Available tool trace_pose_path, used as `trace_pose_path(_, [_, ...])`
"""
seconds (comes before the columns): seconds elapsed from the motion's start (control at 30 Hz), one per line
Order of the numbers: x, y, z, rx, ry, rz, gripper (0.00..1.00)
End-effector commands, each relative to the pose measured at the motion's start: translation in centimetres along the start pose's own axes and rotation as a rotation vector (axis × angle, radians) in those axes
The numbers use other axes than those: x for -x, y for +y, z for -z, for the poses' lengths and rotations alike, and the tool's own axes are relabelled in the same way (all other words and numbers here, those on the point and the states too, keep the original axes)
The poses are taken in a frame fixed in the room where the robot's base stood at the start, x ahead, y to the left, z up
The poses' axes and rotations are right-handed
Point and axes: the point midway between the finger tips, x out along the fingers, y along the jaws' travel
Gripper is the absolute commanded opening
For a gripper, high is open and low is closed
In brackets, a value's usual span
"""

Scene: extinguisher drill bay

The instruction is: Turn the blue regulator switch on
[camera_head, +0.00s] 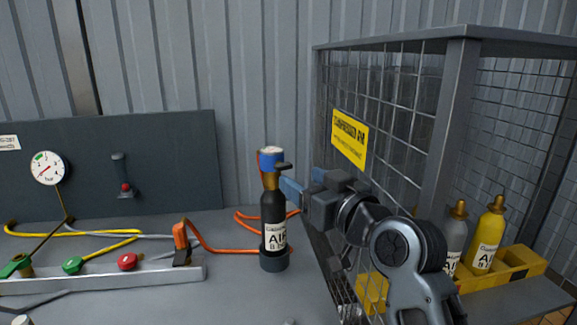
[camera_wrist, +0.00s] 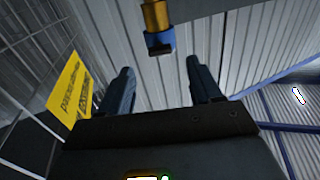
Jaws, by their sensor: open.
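The blue regulator (camera_head: 271,153) sits on a brass neck (camera_head: 270,180) on top of an upright black air cylinder (camera_head: 273,222). A small dark lever-like piece (camera_head: 284,166) sticks out at its right side. In the wrist view the blue regulator (camera_wrist: 160,42) shows with a dark piece on its face, ahead of my fingertips and between their lines. My gripper (camera_head: 287,187) is open and empty, just right of the brass neck in the head view. In the wrist view both fingers of my gripper (camera_wrist: 158,68) stand apart. Whether a finger touches the regulator cannot be told.
A wire cage (camera_head: 455,42) with a yellow sign (camera_head: 349,138) stands close on the right, holding a yellow cylinder (camera_head: 487,240) and a grey cylinder (camera_head: 455,240). An orange hose (camera_head: 222,250), a manifold rail (camera_head: 110,278) and a gauge (camera_head: 48,168) are at the left.

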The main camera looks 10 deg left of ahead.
Motion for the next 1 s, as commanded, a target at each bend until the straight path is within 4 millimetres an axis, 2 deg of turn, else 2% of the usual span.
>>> trace_pose_path(0.2, [-3.5, 0.0, 0.2, 0.0, 0.001, 0.001, 0.64])
trace_pose_path(0.4, [-5.9, 0.0, 0.1, 0.0, 0.001, 0.0, 0.64])
trace_pose_path(0.57, [-6.7, 0.0, 0.1, 0.0, 0.001, -0.001, 0.64])
trace_pose_path(0.8, [-6.8, 0.0, 0.0, 0.0, 0.001, -0.001, 0.64])
trace_pose_path(1.0, [-6.7, 0.0, 0.0, 0.0, 0.001, -0.001, 0.47])
